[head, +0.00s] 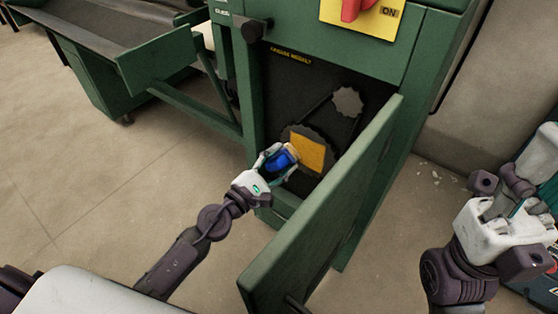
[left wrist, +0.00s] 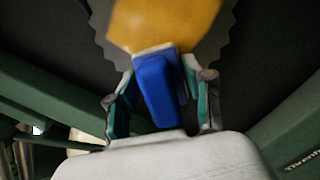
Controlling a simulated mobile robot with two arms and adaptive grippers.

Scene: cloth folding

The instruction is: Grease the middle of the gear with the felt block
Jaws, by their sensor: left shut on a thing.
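The large toothed gear (head: 332,158) sits inside the open green machine, with an orange-yellow patch (head: 309,148) over its middle. My left gripper (head: 279,160) is shut on the felt block (head: 281,161), a blue block with a pale end towards the patch. In the left wrist view the blue block (left wrist: 157,90) stands between the two fingers. Its pale end meets the lower edge of the yellow patch (left wrist: 165,25) in the picture; I cannot tell whether they touch. My right gripper (head: 500,207) is away at the right, its finger opening unclear.
The open green door (head: 325,205) stands just right of my left gripper. A smaller grey gear (head: 347,101) is above the large one. A red switch on a yellow plate (head: 385,18) is above the opening. Floor at the left is clear.

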